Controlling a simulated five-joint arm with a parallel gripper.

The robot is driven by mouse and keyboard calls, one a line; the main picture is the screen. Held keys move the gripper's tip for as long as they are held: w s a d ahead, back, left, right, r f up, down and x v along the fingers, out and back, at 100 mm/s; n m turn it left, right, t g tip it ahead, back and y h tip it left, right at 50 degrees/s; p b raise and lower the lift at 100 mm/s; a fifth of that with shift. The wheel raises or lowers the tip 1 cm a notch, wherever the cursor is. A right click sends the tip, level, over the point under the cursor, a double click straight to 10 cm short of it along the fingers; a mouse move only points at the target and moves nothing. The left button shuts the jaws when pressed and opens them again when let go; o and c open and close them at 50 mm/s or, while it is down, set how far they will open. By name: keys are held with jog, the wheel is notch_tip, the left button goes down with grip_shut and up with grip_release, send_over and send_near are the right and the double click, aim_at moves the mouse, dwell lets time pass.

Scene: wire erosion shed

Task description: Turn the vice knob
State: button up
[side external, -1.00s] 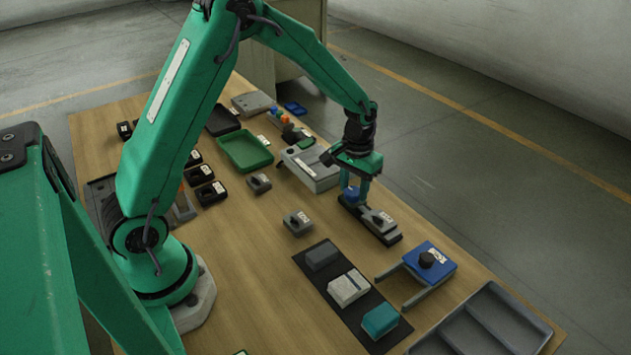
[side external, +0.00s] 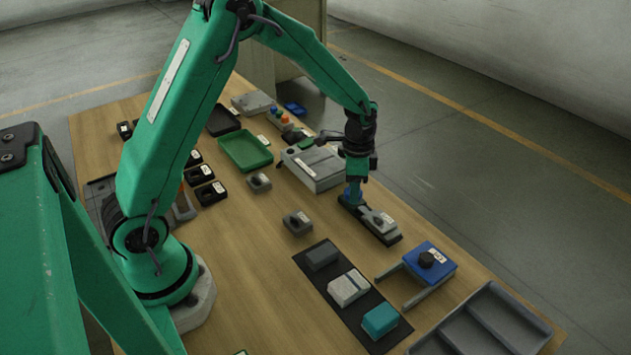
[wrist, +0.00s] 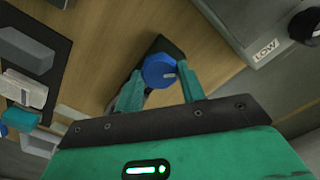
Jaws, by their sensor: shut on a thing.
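The vice (side external: 378,221) is a grey body on a long black base, near the right edge of the table in the side view. Its blue knob (side external: 348,194) is at the end of the vice away from the side camera, mostly hidden by my gripper. In the wrist view the blue knob (wrist: 156,69) with a pale mark sits between my two green fingers. My gripper (wrist: 160,74) is shut on the knob from above. In the side view my gripper (side external: 354,188) points straight down over it.
A grey box (side external: 314,170) stands close behind the vice; its LOW label (wrist: 265,48) shows in the wrist view. A blue block (side external: 436,256) with a black knob and two rails is in front. A dark mat (side external: 345,307) holds three blocks. Bare wood lies left of the vice.

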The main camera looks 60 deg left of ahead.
jog(key=shift+s+m, duration=0.1)
jog(key=shift+m, duration=1.1)
jog(key=o, duration=1)
jog(key=shift+c, duration=0.2)
jog(key=shift+r, duration=0.15)
notch_tip(320, 180, up, 7)
jog(key=shift+r, duration=0.3)
